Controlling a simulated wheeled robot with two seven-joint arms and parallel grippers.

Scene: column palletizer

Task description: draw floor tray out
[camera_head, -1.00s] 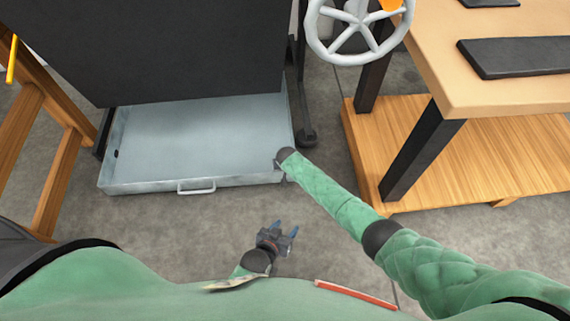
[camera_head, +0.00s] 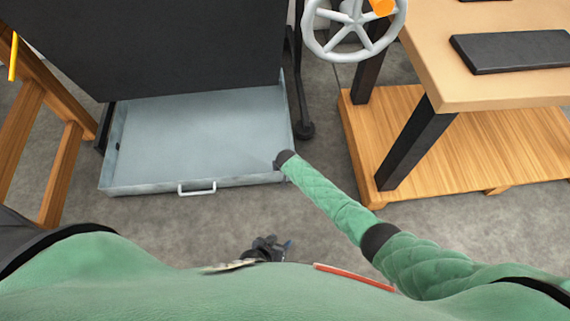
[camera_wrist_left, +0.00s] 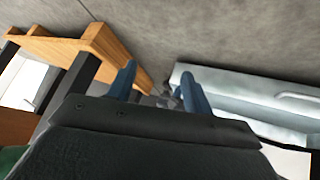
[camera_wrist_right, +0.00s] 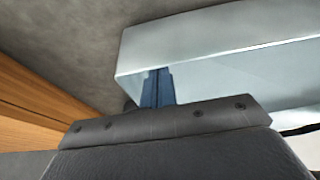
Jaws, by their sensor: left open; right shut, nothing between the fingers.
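The floor tray (camera_head: 200,130) is a shallow grey metal tray lying on the floor, its back part under a dark panel. A pale bar handle (camera_head: 197,188) is on its front wall; the handle also shows in the left wrist view (camera_wrist_left: 297,97). My right arm reaches to the tray's front right corner, where the wrist hides the fingers in the head view. In the right wrist view my right gripper (camera_wrist_right: 157,86) is shut and empty, its fingers overlapping the tray wall; contact cannot be told. My left gripper (camera_head: 272,247) is open and empty, close to my body, apart from the tray.
The dark panel (camera_head: 190,45) stands over the tray's back. A wooden frame (camera_head: 55,165) is at the left. The floor before the tray is clear.

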